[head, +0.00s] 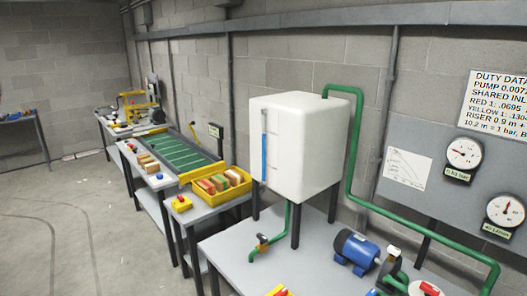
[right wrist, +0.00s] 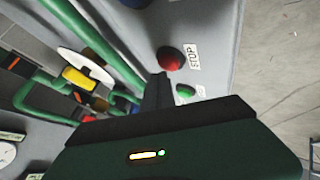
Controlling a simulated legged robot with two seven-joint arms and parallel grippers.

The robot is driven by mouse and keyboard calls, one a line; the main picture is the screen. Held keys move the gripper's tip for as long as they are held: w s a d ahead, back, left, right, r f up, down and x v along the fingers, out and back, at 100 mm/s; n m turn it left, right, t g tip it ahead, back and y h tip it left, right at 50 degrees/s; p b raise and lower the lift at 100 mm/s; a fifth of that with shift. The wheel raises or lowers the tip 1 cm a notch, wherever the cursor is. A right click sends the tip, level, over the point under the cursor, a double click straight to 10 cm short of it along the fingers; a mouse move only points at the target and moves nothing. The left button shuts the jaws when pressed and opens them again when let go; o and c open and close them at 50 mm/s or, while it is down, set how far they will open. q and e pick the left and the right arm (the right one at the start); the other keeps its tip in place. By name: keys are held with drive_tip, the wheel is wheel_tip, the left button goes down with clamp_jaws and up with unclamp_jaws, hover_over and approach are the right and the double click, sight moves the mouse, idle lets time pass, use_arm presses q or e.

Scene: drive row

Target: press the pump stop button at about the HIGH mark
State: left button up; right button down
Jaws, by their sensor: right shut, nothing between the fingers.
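The red stop button (right wrist: 170,58) with its STOP label (right wrist: 194,56) sits on a grey surface in the right wrist view. A smaller green button (right wrist: 184,91) is just below it. My right gripper (right wrist: 160,80) is shut and empty, its tips appearing close beside both buttons; I cannot tell whether they touch. The white tank (head: 313,150) in the head view has a sight tube (head: 264,150) with blue liquid filling its lower part, to a bit above the middle. The tank's marks are too faint to read. My left gripper is not in view.
A blue pump (head: 356,249) and green pipe (head: 352,150) are on the bench (head: 225,250). Two dial gauges (head: 464,154) hang on the wall panel. A yellow tray of blocks (head: 222,186) stands to the left. The floor at left is clear.

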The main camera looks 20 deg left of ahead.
drive_tip(key=shift+d, duration=0.15)
idle(0.3)
drive_tip(key=shift+a+f+b, duration=0.2)
drive_tip(key=shift+f+b, duration=0.1)
drive_tip(key=shift+f, duration=0.2)
drive_tip(key=shift+d+r+p, duration=0.1)
drive_tip(key=shift+r+p, duration=0.25)
drive_tip(key=shift+r, duration=0.35)
